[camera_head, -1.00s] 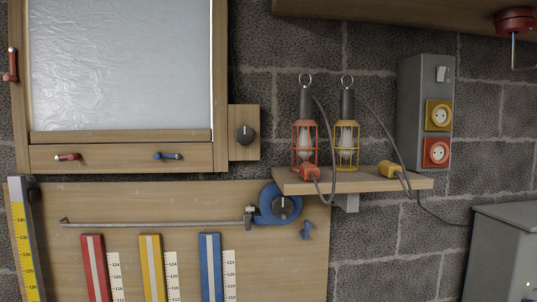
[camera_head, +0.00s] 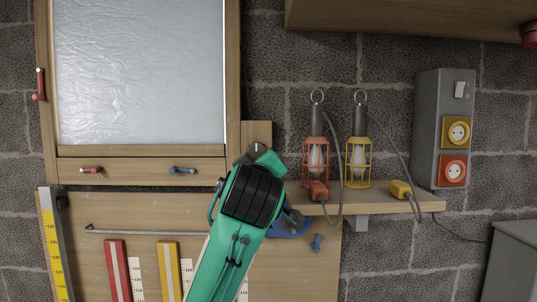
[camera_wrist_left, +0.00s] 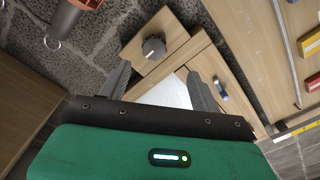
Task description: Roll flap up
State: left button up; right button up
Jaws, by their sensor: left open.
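The flap is a pale translucent sheet (camera_head: 140,70) in a wooden frame (camera_head: 232,60), hanging down to the bottom rail. A wooden block (camera_head: 258,132) beside the frame carries a dark round knob, mostly hidden by my left arm in the head view. The knob (camera_wrist_left: 153,49) shows clearly in the left wrist view. My left gripper (camera_wrist_left: 158,86) is open and empty. The knob lies ahead, between the directions of its two fingers, apart from them. In the head view my arm hides the fingers. My right gripper is not in view.
Red (camera_head: 91,169) and blue (camera_head: 182,170) toggles sit on the bottom rail. A shelf (camera_head: 385,205) at right holds a red lamp (camera_head: 317,155) and a yellow lamp (camera_head: 358,155) with cables. A blue reel (camera_head: 290,229) is partly behind my arm.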

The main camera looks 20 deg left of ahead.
aim_at(257, 153)
pick_arm(q)
jog(key=p+x, duration=0.2)
jog(key=x, duration=0.2)
jog(key=r+p+x, duration=0.1)
jog(key=p+x, duration=0.2)
jog(key=x, duration=0.1)
jog(key=p+x, duration=0.2)
jog(key=x, duration=0.2)
jog(key=shift+w+r, duration=0.1)
jog(key=shift+r, duration=0.2)
jog(key=shift+w+a+f+p, duration=0.15)
jog(key=shift+w+a+p, duration=0.05)
jog(key=shift+w+p, duration=0.25)
jog(key=c, duration=1)
